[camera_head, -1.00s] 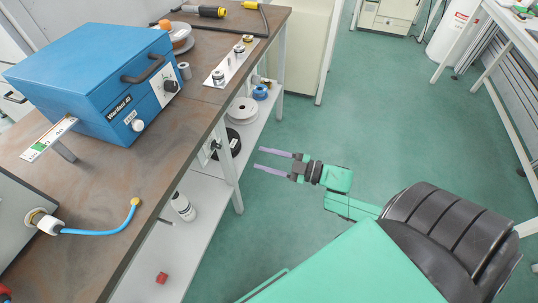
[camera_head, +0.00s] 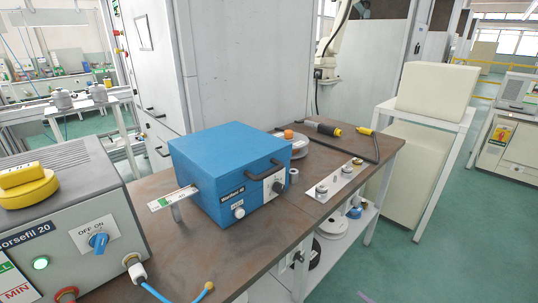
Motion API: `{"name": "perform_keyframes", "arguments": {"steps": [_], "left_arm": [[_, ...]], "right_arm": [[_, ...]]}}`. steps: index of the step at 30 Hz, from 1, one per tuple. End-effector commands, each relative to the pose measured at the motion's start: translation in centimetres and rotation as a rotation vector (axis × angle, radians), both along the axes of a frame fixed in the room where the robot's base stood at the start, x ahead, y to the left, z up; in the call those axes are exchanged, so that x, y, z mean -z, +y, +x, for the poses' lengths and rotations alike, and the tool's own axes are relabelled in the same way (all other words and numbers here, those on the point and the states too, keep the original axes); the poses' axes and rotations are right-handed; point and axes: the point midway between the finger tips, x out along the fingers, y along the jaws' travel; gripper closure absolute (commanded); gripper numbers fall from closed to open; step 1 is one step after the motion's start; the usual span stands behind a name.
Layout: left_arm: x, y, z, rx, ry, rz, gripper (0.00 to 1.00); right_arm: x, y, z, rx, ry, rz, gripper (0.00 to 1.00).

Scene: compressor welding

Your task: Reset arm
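My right gripper (camera_head: 365,297) shows only as a small purple fingertip at the bottom edge of the head view, over the green floor. The rest of it is cut off, so I cannot tell whether it is open or shut. My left gripper is not in view. No part of either arm shows clearly.
A brown workbench (camera_head: 165,262) carries a blue welding box (camera_head: 230,165), a grey machine (camera_head: 75,225) with a blue switch, and a metal plate (camera_head: 335,180) with small fittings. A cream cabinet (camera_head: 435,92) stands behind. Green floor (camera_head: 440,265) is clear at right.

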Motion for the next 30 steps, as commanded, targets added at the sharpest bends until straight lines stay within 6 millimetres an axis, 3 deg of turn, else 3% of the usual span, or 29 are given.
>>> {"name": "perform_keyframes", "arguments": {"steps": [3, 6, 9, 12, 15, 18, 30], "left_arm": [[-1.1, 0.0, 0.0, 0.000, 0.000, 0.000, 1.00], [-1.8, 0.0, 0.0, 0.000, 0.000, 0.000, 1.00], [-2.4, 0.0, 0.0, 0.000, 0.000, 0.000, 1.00], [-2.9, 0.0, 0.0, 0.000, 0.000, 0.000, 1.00], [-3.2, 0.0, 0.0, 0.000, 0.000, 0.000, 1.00], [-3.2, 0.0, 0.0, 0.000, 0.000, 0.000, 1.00], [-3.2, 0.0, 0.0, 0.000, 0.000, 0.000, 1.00]], "right_arm": [[9.0, -4.3, -2.5, 0.238, 0.259, -0.039, 0.50], [17.0, -6.0, -7.4, 0.408, 0.515, -0.066, 0.50], [23.8, -5.4, -14.2, 0.532, 0.783, -0.084, 0.50], [28.4, -2.9, -21.5, 0.608, 1.038, -0.102, 0.50], [30.8, -0.1, -27.3, 0.638, 1.229, -0.120, 0.50], [31.6, 1.5, -30.4, 0.646, 1.329, -0.132, 0.50], [31.8, 1.8, -31.1, 0.647, 1.353, -0.137, 0.50]]}}
